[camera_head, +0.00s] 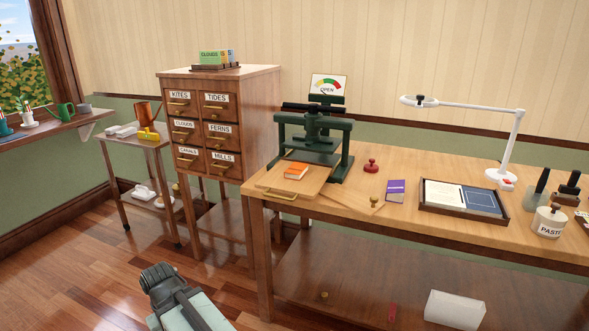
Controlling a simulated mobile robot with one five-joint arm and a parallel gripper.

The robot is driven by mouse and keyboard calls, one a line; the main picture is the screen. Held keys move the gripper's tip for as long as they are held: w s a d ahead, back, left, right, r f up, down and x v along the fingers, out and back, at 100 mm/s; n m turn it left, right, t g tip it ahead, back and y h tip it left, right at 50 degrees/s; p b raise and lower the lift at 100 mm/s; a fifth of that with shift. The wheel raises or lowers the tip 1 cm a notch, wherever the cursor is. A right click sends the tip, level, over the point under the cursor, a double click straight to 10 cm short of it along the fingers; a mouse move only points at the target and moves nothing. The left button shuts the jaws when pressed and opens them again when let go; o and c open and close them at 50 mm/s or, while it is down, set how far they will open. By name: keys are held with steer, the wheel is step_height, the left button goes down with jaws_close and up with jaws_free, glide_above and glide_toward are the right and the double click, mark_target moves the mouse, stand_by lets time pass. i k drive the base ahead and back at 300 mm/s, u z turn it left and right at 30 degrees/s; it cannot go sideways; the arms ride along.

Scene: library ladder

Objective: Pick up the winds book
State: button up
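No title reading "winds" can be made out in this view. An orange book (297,171) lies on the pull-out board at the left end of the workbench, in front of the dark green press. A purple book (395,190) lies on the bench to its right, beside the framed tray. Markings on both covers are too small to read. Part of my arm shows at the bottom, left of the bench and apart from both books. My gripper's fingertips do not show.
The press (318,135) stands behind the orange book. A red stamp (371,166), a tray (462,212), a white lamp (502,175) and a paste pot (549,221) share the workbench (340,200). A labelled drawer cabinet (220,130) stands left. Floor is free in front of it.

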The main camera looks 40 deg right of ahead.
mark_target(297, 171)
steer(key=i, duration=1.45)
steer(key=u, duration=0.05)
